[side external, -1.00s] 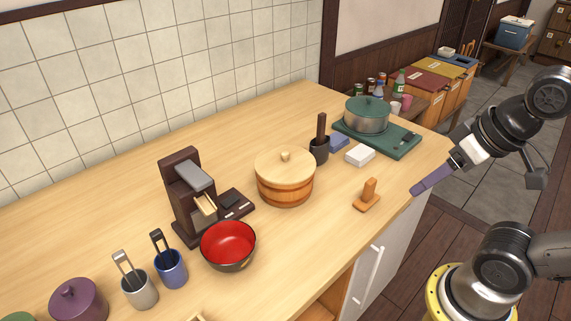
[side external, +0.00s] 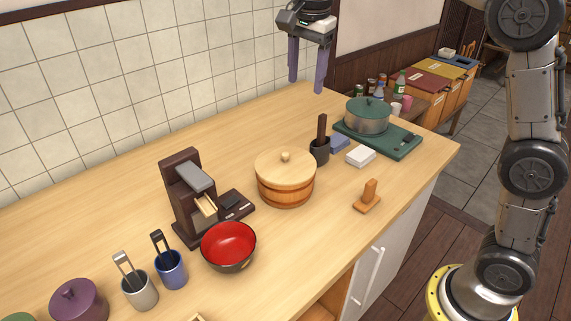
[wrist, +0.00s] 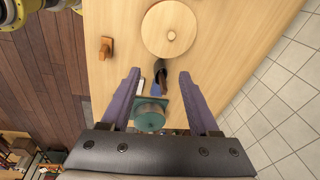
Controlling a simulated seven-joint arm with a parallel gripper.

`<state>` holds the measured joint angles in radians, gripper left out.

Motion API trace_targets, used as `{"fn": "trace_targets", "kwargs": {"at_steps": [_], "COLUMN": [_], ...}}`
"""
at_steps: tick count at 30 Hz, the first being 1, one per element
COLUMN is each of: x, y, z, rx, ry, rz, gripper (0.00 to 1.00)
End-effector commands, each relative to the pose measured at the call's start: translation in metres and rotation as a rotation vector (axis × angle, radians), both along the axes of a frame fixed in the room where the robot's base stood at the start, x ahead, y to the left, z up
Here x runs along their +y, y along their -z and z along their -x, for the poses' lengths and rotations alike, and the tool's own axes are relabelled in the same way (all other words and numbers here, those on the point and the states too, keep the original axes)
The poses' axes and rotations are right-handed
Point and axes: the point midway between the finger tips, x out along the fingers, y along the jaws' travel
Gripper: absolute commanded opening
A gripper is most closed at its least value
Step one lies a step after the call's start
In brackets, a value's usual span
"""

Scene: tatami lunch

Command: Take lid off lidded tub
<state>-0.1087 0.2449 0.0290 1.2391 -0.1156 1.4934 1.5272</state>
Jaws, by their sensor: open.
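The lidded tub (side external: 286,190) is a round wooden tub with a darker band, standing on the counter in the middle of the side view. Its pale wooden lid (side external: 272,163) with a small round knob (side external: 285,156) sits on top; in the wrist view the lid (wrist: 158,42) shows from above, near the top edge. My gripper (side external: 306,86) is open and empty, fingers pointing down, high above the counter and behind the tub to its right. In the wrist view the fingers (wrist: 157,76) are spread wide, with the tub beyond their tips.
A dark cup with a dark stick (side external: 320,150) stands close to the tub's right. A green-lidded pot (side external: 367,120) is on a green board (side external: 407,146). A wooden stand (side external: 367,197), a red bowl (side external: 228,243) and a dark machine (side external: 183,210) are nearby. The tiled wall bounds the back.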

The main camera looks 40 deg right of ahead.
Motion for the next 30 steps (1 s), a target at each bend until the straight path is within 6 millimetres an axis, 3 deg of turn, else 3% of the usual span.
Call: {"fn": "trace_targets", "kwargs": {"at_steps": [3,7,14,24,30], "x": [0.01,0.018,0.021,0.013,0.011], "y": [0.031,0.059,0.088,0.147,0.161], "z": [-0.033,-0.049,-0.051,-0.053,-0.053], "rx": [0.048,0.095,0.131,0.13,0.129], "ry": [-0.012,-0.025,-0.035,-0.034,-0.034], "rz": [0.011,0.018,0.023,0.023,0.023], "gripper": [0.62,0.62,0.62,0.62,0.62]}}
